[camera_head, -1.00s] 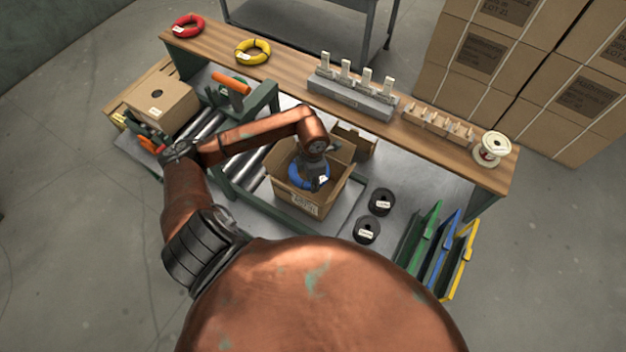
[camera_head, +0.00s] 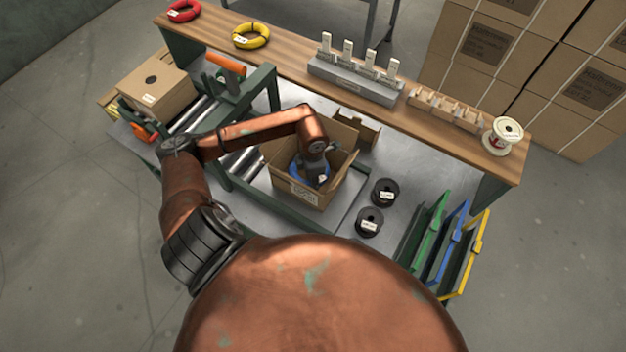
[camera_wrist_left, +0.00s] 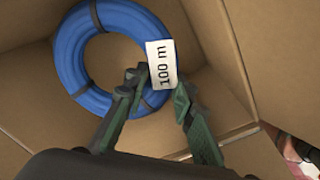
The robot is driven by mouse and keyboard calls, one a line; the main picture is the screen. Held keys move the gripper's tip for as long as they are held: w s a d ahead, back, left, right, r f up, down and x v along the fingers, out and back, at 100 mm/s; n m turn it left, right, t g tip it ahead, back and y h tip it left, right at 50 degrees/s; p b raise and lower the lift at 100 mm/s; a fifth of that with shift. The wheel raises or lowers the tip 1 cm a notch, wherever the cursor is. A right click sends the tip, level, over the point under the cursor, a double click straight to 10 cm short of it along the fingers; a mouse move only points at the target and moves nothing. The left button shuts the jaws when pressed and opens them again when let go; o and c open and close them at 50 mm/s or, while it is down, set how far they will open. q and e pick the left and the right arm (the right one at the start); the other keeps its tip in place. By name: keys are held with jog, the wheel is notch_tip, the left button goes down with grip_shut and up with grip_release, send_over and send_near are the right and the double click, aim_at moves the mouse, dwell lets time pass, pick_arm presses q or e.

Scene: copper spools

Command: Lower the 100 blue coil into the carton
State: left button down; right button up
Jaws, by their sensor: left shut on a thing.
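The blue coil (camera_head: 296,171) is inside the open carton (camera_head: 297,192), partly hidden by my arm. In the left wrist view the coil (camera_wrist_left: 72,62) is a bound blue ring with a white "100 m" label (camera_wrist_left: 161,65). My left gripper (camera_wrist_left: 160,88) has its fingers on either side of the coil's near edge by the label, shut on it. In the head view the left gripper (camera_head: 314,174) points down between the carton walls (camera_wrist_left: 215,45). Whether the coil touches the carton floor is hard to tell. My right gripper is not in view.
The carton's flaps stand open. A wooden shelf (camera_head: 285,62) behind carries a red coil (camera_head: 184,11), a yellow coil (camera_head: 251,36) and a white spool (camera_head: 503,136). Two black spools (camera_head: 370,221) stand right of the carton. A closed carton (camera_head: 155,84) is at left.

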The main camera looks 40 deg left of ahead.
pick_arm(q)
jog(key=shift+f+b, duration=2.05)
jog(key=shift+f, duration=0.55)
jog(key=c, duration=1.5)
grip_release()
jog(key=shift+c, duration=0.2)
notch_tip(320, 180, up, 12)
